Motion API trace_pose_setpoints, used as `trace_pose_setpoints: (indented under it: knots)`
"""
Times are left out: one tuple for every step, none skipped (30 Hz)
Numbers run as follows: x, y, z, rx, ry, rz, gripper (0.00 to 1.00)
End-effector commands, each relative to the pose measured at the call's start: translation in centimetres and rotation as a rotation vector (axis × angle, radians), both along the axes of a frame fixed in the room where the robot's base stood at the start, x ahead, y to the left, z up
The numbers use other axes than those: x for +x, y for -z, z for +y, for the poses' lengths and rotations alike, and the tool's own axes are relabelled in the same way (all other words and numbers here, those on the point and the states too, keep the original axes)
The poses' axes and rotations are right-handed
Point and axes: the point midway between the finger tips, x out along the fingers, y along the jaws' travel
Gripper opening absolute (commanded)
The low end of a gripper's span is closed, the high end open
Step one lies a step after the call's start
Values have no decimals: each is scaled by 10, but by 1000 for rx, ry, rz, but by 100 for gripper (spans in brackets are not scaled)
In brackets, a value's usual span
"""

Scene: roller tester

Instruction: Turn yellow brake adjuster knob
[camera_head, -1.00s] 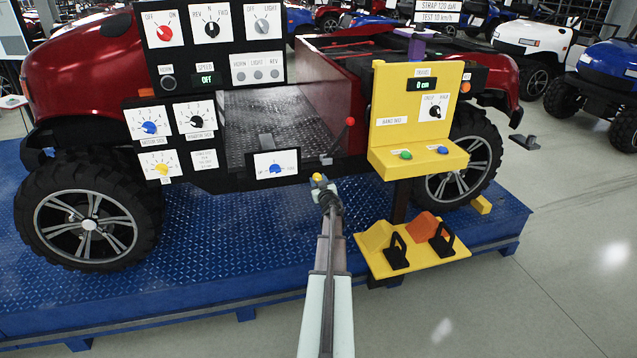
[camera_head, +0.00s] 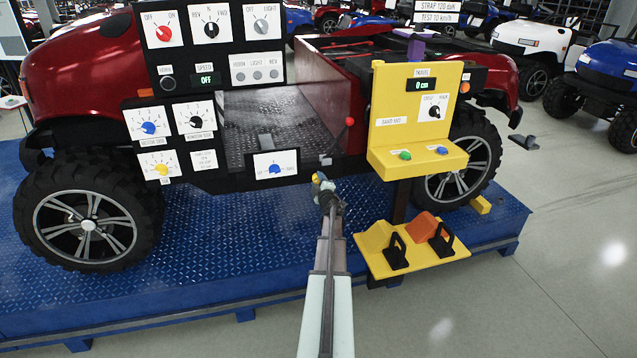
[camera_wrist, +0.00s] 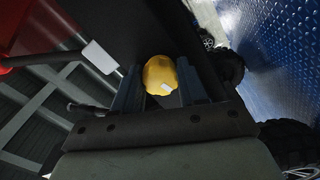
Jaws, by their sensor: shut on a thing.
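The yellow knob (camera_wrist: 160,73) sits between the two fingers of my gripper (camera_wrist: 155,95) in the wrist view. It is rounded with a lobed edge and has a small white mark at its lower right. My gripper is shut on it, with one finger on each side. In the head view the yellow knob (camera_head: 317,178) shows only as a small patch at the tip of my gripper (camera_head: 322,182), low in front of the cart's side. My gripper and wrist hide most of it there.
A red-tipped lever (camera_head: 349,122) stands just above right of my gripper. The yellow stand (camera_head: 384,160) is close on the right, with a yellow pedal plate (camera_head: 375,262) below. A panel with a blue knob (camera_head: 274,169) is to the left. The blue platform (camera_head: 215,240) lies below.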

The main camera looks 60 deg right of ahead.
Motion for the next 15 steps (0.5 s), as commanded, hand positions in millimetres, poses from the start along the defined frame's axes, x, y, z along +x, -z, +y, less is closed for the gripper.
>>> trace_pose_setpoints:
  knots:
    - [2, -1, -1, -26, -1, 24, 11]
    - [2, -1, -1, -42, -1, 40, 11]
    - [2, -1, -1, -62, -1, 60, 11]
    - [2, -1, -1, -75, -1, 73, 11]
    - [2, -1, -1, -89, -1, 86, 11]
    - [2, -1, -2, -106, -1, 103, 11]
    - [2, -1, -1, -117, -1, 114, 11]
    - [2, -1, -2, -128, -1, 125, 11]
    - [2, -1, -2, -141, -1, 138, 11]
    - [2, -1, -2, -150, -1, 148, 11]
    - [2, -1, -2, -158, -1, 155, 11]
    - [2, -1, -2, -168, -1, 166, 11]
    - [2, -1, -2, -174, -1, 172, 11]
    - [2, -1, -2, -179, -1, 177, 11]
    - [2, -1, -2, -187, -1, 184, 11]
